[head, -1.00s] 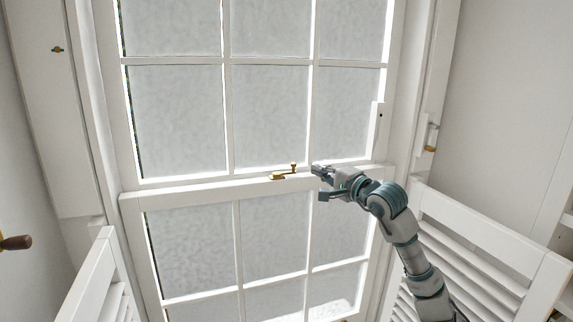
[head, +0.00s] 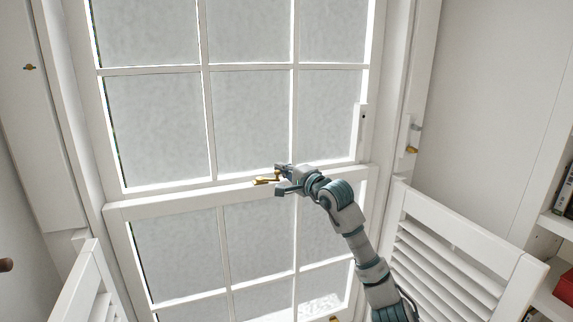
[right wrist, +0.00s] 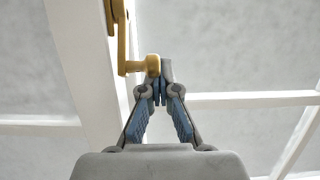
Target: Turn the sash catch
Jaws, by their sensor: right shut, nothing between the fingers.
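The brass sash catch (head: 264,181) sits on the white meeting rail (head: 190,193) of the window. In the right wrist view the brass catch (right wrist: 122,42) has a bent arm ending in a round knob (right wrist: 152,64). My right gripper (head: 278,179) is at the catch, its fingers covering part of it in the head view. In the right wrist view my right gripper (right wrist: 163,90) is shut with nothing between its fingers. Its fingertips are right beside the knob; whether they touch it I cannot tell. My left gripper is not in view.
White louvred shutters stand open at the right (head: 450,245) and lower left (head: 85,285). A brass fitting (head: 410,150) is on the right frame. A shelf with books (head: 563,192) is at the far right. The wall between is bare.

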